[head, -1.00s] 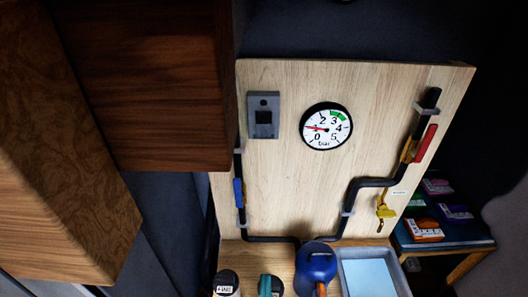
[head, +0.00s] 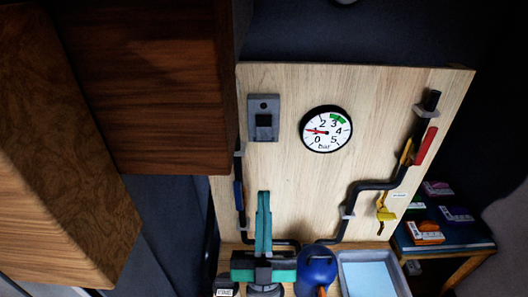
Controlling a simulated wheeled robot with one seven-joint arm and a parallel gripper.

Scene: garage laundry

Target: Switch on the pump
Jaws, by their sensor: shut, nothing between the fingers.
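The grey switch box (head: 263,117) is fixed at the upper left of the wooden board, with a dark rocker in its middle and a small dark spot above it. I cannot tell the rocker's position. My gripper (head: 264,197) is teal, shut and empty, pointing up the board below the switch box, clearly apart from it in the picture. The round pressure gauge (head: 326,129) is right of the box; its red needle points left, near 1 bar. A round blue body (head: 316,266), possibly the pump, sits at the board's foot, right of my gripper.
Black pipes (head: 375,185) run along the board with a blue handle (head: 239,195), a red handle (head: 426,146) and a yellow handle (head: 385,213). A grey tray (head: 402,281) stands lower right. Wooden cabinets (head: 150,80) crowd the left. Small boxes (head: 425,233) sit on a side table.

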